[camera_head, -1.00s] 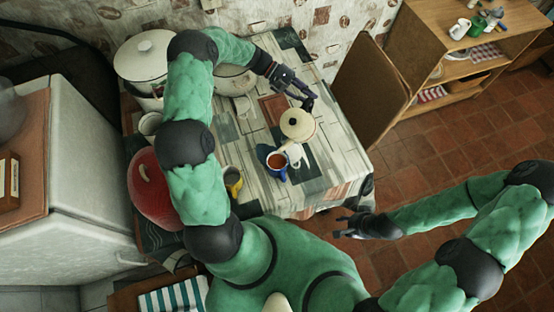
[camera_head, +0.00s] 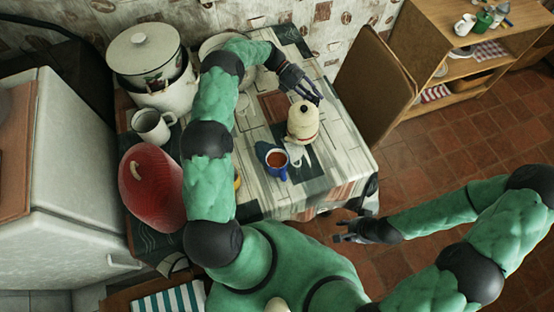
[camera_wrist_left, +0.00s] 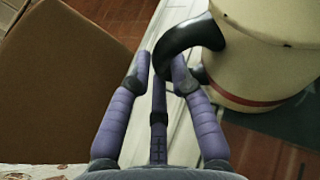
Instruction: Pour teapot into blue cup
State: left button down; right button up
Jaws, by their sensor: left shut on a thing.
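The cream teapot (camera_head: 303,125) with a dark-knobbed lid is above the right part of the table, just beyond the blue cup. My left gripper (camera_head: 313,94) is shut on its black handle; the handle (camera_wrist_left: 192,34) shows between the purple fingers (camera_wrist_left: 161,72) in the left wrist view. The teapot looks near upright, and I cannot tell its clearance from the table. The blue cup (camera_head: 270,172) stands upright with red-brown liquid in it. A pale shape between cup and teapot may be the spout. My right gripper (camera_head: 347,232) is open and empty, off the table's front right corner.
A large white pot (camera_head: 150,95), a white mug (camera_head: 152,127) and a red rounded object (camera_head: 150,188) stand on the left of the table. The table right of the cup is clear.

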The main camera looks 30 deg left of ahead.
pick_arm(q)
jog(key=shift+w+f+n+g+b, duration=0.3)
jog(key=shift+w+f+b, duration=0.1)
jog(key=shift+f+b, duration=0.1)
notch_tip(320, 180, up, 5)
jog(key=p, duration=0.3)
